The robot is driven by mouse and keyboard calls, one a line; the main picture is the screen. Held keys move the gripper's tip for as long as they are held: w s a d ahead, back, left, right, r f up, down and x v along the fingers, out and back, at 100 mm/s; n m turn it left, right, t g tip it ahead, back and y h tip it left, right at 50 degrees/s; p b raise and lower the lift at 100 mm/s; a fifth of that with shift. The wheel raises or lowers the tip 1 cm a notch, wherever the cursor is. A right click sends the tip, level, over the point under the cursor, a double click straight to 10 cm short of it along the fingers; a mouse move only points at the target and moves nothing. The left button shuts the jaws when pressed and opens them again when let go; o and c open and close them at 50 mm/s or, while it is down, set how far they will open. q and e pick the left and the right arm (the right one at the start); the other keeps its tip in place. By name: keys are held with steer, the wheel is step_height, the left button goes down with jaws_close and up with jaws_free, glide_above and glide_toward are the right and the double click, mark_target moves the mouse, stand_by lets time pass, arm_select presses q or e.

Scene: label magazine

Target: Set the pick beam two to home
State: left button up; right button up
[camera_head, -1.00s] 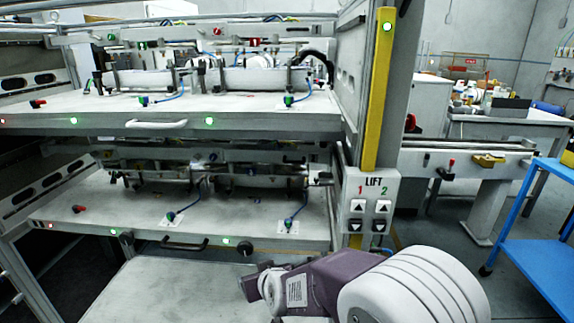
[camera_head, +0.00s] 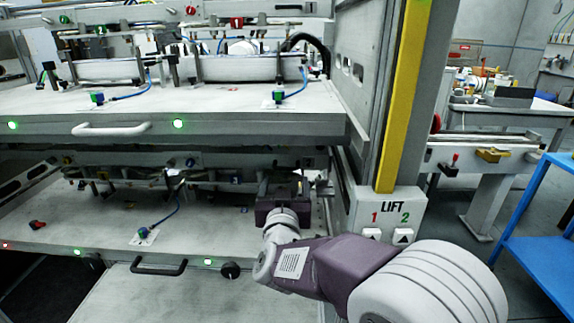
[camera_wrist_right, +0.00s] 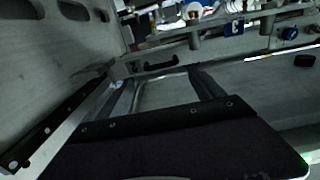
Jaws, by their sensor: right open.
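A lower beam (camera_head: 130,160) with several small fittings and knobs runs across the back of the lower bay; I cannot tell for sure that it is pick beam two. The wrist view shows a beam at the top (camera_wrist_right: 215,42) with a blue knob (camera_wrist_right: 289,33). My right gripper (camera_head: 284,182) reaches into the right end of the lower bay, above the lower deck (camera_head: 90,215). In the wrist view its fingers (camera_wrist_right: 165,92) are apart with nothing between them. Contact with the beam is not visible. My left gripper is not in view.
The upper deck (camera_head: 230,124) with a white handle (camera_head: 111,129) overhangs the lower bay. A yellow-striped post (camera_head: 402,95) and the LIFT panel (camera_head: 388,215) stand right of my gripper. A black handle (camera_head: 158,268) is on the lower deck's front. A blue cart (camera_head: 540,225) stands far right.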

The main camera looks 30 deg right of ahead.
mark_target(286, 169)
steer(key=x, duration=0.8)
steer(key=shift+f+b, duration=0.15)
steer(key=shift+b, duration=0.2)
steer(key=shift+w+d, duration=0.1)
steer(key=shift+w, duration=0.2)
